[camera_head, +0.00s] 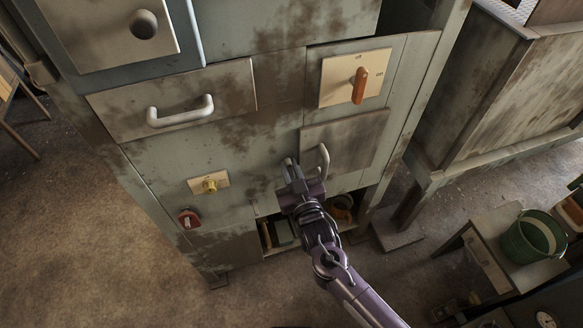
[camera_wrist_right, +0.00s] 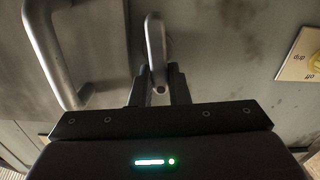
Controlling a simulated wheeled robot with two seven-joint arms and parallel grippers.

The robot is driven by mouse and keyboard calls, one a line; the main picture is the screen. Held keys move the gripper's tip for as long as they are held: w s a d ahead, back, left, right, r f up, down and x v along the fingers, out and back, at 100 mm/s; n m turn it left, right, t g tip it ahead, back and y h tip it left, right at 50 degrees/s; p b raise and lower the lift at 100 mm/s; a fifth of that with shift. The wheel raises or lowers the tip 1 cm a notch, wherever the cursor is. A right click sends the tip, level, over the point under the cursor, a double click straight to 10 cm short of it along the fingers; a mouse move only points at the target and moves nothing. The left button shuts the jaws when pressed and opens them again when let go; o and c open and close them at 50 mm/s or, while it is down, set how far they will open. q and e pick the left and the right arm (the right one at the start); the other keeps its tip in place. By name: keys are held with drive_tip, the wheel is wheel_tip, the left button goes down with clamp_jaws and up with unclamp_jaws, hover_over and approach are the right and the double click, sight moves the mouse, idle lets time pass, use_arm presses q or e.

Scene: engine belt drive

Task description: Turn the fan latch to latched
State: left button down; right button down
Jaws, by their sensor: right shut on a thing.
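The fan latch looks to be a small grey metal lever (camera_wrist_right: 155,45) on the cabinet front, beside the small door with the curved grey handle. In the head view its end (camera_head: 288,165) shows just beyond my right gripper (camera_head: 290,180). In the wrist view the dark fingers of my right gripper (camera_wrist_right: 160,88) are shut on the lever's near end, one finger on each side. The lever's mount is partly hidden behind it, and no latch marking is readable. My left gripper is not in view.
The grey door handle (camera_head: 323,161) is close to my right gripper. A yellow knob (camera_head: 209,185), a red knob (camera_head: 188,218), an orange switch (camera_head: 359,86) and a drawer handle (camera_head: 180,112) stick out of the cabinet. An open shelf (camera_head: 275,250) lies below.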

drive_tip(key=shift+s+a+f+n+p, duration=0.1)
drive_tip(key=shift+a+f+n+p, duration=0.35)
drive_tip(key=shift+n, duration=2.3)
drive_tip(key=shift+s+a+f+n+p, duration=0.2)
drive_tip(key=shift+n+p, duration=0.3)
drive_tip(key=shift+n, duration=2.2)
drive_tip(key=shift+s+a+f+n+p, duration=0.15)
drive_tip(key=shift+f+n+p, duration=0.3)
drive_tip(key=shift+n, duration=2.3)
drive_tip(key=shift+w, duration=0.1)
drive_tip(key=c, duration=1.6)
unclamp_jaws()
drive_tip(key=shift+c, duration=0.2)
drive_tip(key=v, duration=0.7)
drive_tip(key=shift+s, duration=0.35)
drive_tip(key=shift+d, duration=0.1)
